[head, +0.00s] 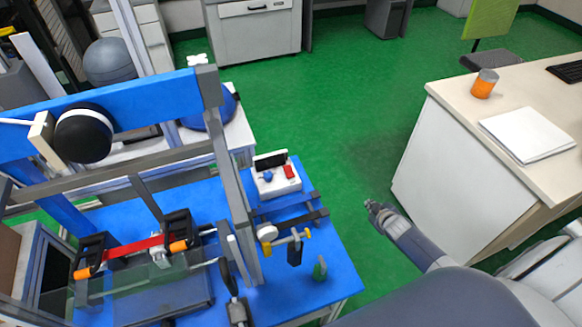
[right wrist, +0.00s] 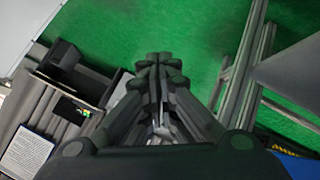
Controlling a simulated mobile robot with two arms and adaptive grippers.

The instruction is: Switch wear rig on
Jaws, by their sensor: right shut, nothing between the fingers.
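The rig stands on a blue table (head: 322,286) at the left of the head view, with a blue and grey frame above it. A small white control box (head: 275,181) sits near the table's back right corner. It carries a red switch (head: 289,171), a blue knob (head: 267,176) and a dark display (head: 270,160). The switch's position is too small to tell. My right gripper (head: 371,204) is over the green floor in the picture, right of the control box and apart from it. In the right wrist view, its fingers (right wrist: 160,62) are together and empty. My left gripper does not show.
Upright grey posts (head: 238,190) and a yellow-handled valve (head: 290,242) stand near the control box. Green floor lies between desk and table.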

